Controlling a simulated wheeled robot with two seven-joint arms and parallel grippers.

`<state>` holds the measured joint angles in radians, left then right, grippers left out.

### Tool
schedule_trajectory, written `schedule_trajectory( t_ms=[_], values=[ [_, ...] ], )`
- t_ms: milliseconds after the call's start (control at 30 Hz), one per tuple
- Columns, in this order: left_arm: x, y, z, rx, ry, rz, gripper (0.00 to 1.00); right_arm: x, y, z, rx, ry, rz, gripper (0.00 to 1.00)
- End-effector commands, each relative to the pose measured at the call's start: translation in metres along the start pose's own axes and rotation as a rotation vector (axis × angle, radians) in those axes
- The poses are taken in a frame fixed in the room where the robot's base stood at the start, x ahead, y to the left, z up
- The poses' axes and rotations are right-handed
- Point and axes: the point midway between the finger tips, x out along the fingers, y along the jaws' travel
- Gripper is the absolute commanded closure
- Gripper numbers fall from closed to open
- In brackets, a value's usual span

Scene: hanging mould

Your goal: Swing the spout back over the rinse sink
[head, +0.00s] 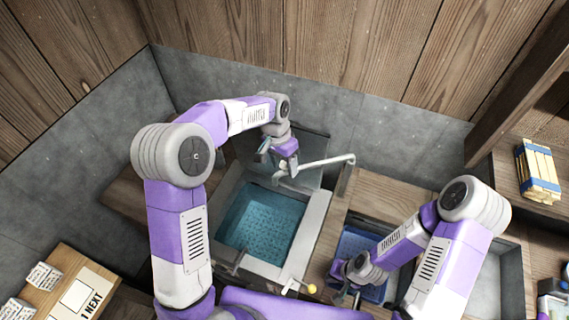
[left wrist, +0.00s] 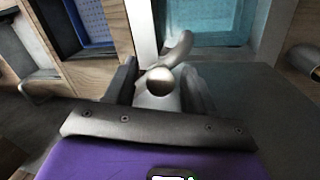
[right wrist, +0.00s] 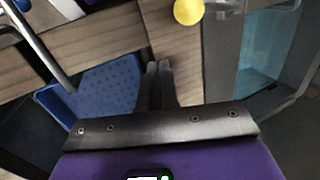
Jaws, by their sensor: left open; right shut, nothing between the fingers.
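The metal spout (head: 325,162) runs left from its upright at the back wall to the back right part of the rinse sink (head: 316,222). The sink's basin holds teal water (head: 265,222). My left gripper (head: 276,161) is at the spout's free end. In the left wrist view the spout's rounded end (left wrist: 160,80) and curved nozzle (left wrist: 179,47) show between the open fingers; I cannot tell whether they touch it.
The blue bin (right wrist: 105,90) sits right of the sink in the wooden counter. A yellow knob (head: 311,288) stands at the sink's front right corner. A shelf at right holds a yellow-and-blue bundle (head: 538,172).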

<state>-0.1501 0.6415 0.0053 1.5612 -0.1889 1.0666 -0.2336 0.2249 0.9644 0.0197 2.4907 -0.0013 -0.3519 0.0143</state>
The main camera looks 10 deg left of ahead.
Motion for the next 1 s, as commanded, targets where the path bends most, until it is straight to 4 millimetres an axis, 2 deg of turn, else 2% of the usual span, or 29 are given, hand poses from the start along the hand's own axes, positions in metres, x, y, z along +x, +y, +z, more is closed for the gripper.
schedule_trajectory(
  t_ms=[233, 600, 1000],
  values=[
    [0.0013, -0.0002, 0.0001, -0.001, 0.0, 0.0, 0.46, -0.0001, -0.0001, -0.0001, 0.0, 0.0, 0.0, 1.0],
    [0.001, -0.0001, 0.0001, 0.0, 0.0, 0.0, 1.0, -0.0001, -0.0001, 0.0, 0.0, 0.0, 0.0, 1.0],
    [0.0016, 0.004, -0.0006, -0.022, 0.004, 0.0, 1.0, 0.0009, 0.0003, 0.0, 0.0, 0.0, 0.0, 1.0]
  ],
)
